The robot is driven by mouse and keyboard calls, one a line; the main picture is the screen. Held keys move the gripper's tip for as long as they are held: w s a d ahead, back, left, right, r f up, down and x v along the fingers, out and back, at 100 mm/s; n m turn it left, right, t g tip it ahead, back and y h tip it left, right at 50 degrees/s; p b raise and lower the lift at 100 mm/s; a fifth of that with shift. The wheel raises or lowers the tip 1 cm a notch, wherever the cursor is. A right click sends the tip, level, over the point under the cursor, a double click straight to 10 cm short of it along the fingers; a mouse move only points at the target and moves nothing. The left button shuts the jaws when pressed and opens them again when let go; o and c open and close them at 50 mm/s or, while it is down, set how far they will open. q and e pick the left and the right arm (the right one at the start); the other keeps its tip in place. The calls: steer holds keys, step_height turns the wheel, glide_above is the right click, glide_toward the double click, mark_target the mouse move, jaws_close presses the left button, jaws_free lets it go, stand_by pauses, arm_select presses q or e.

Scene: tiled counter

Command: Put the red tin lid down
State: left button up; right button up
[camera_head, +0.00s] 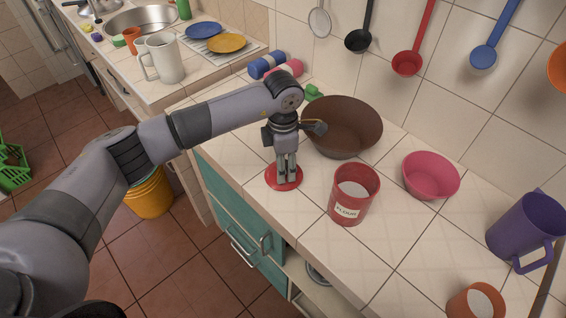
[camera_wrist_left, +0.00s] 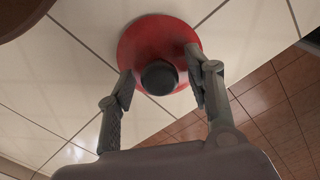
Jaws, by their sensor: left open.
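The red tin lid (camera_head: 272,178) lies flat on the tiled counter, close to its front edge. In the left wrist view the lid (camera_wrist_left: 150,35) is a red disc with a dark round knob (camera_wrist_left: 159,77) in its middle. My left gripper (camera_head: 288,178) points straight down over the lid. Its fingers (camera_wrist_left: 160,88) stand apart on either side of the knob, with a gap showing to each. The red tin marked FLOUR (camera_head: 352,208) stands open to the right of the lid, with white contents. My right gripper is not in view.
A large brown bowl (camera_head: 345,142) stands just behind my left gripper. A pink bowl (camera_head: 431,176), purple jug (camera_head: 522,230) and orange cup (camera_head: 474,300) stand to the right. Utensils hang on the wall. Bare tiles (camera_head: 395,225) lie between the tin and jug.

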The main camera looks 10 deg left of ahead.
arm_select(q)
steer(key=shift+r, duration=0.25)
steer(key=shift+w+r, duration=0.1)
steer(key=shift+r, duration=0.2)
step_height(320, 180, up, 11)
steer(key=b, duration=0.3)
steer(key=shift+r, duration=0.15)
